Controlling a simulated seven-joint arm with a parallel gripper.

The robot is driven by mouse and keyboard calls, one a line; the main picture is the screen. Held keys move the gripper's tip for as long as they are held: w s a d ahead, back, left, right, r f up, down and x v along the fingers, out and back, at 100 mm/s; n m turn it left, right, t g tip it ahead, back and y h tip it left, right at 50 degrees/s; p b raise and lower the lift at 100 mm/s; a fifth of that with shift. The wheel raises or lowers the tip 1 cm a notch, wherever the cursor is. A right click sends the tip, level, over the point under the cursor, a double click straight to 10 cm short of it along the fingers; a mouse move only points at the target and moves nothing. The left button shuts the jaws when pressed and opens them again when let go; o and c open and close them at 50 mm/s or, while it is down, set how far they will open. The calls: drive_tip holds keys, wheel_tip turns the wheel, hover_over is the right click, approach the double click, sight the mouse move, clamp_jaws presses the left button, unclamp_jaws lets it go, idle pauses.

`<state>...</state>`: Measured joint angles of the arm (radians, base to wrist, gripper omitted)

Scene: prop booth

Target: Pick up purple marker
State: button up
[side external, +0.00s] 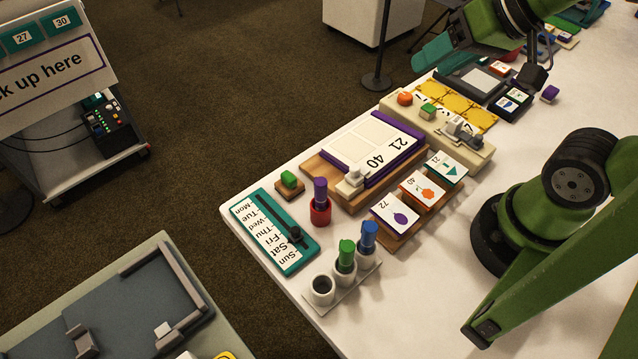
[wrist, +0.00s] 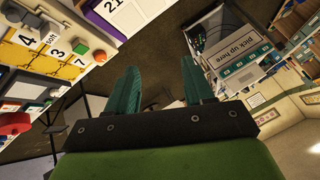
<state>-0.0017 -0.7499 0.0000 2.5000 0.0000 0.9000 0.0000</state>
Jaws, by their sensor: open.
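The purple marker (side external: 320,190) stands upright in a red cup (side external: 320,212) near the left end of the white table in the side view. Its lower part is hidden inside the cup. My gripper (side external: 422,58) is at the upper right, high over the far table edge and well away from the marker. In the wrist view my gripper (wrist: 161,84) has its two teal fingers spread, with nothing between them. The marker does not show in the wrist view.
A green marker (side external: 346,254) and a blue marker (side external: 368,236) stand in a white holder (side external: 350,290), beside an empty cup (side external: 322,288). A teal weekday board (side external: 272,232) lies left of the red cup. A purple-edged number board (side external: 370,142) lies behind it to the right.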

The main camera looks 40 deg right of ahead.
drive_tip(key=w+a+f+n+g, duration=0.1)
drive_tip(key=w+a+n+g, duration=0.15)
drive_tip(key=a, duration=0.55)
drive_tip(key=w+a+f+n+g, duration=0.1)
drive_tip(key=a+f+g, duration=0.15)
drive_tip(key=a, duration=0.45)
drive_tip(key=g+h, duration=0.1)
drive_tip(key=g, duration=0.1)
hover_over(321, 181)
drive_tip(key=m+h, duration=0.1)
drive_tip(key=m, duration=0.2)
wheel_tip(321, 181, down, 16)
drive_tip(key=shift+r, duration=0.2)
clamp_jaws()
